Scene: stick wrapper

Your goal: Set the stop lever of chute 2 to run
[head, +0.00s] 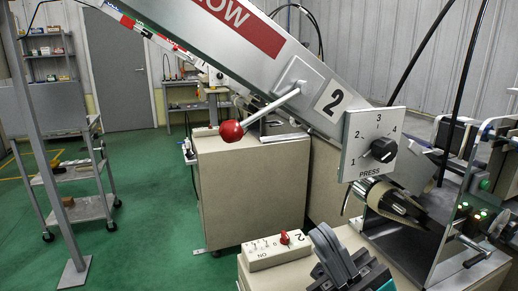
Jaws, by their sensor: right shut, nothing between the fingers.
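The stop lever of chute 2 is a silver rod with a red ball knob (231,131). It comes out of a square plate (299,76) on the side of the sloping grey chute (345,70), beside a "2" label (332,98). The rod points left and slightly down from the plate. No run or stop marking is readable by it. My right gripper (328,240) is at the bottom centre, shut and empty, below and right of the knob and apart from it. My left gripper is out of view.
A switch box marked 2 (263,257) with a red switch sits just left of my right gripper. A "PRESS" dial panel (357,143) and a roller machine (395,205) stand to the right. A beige cabinet (240,185) is behind the knob.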

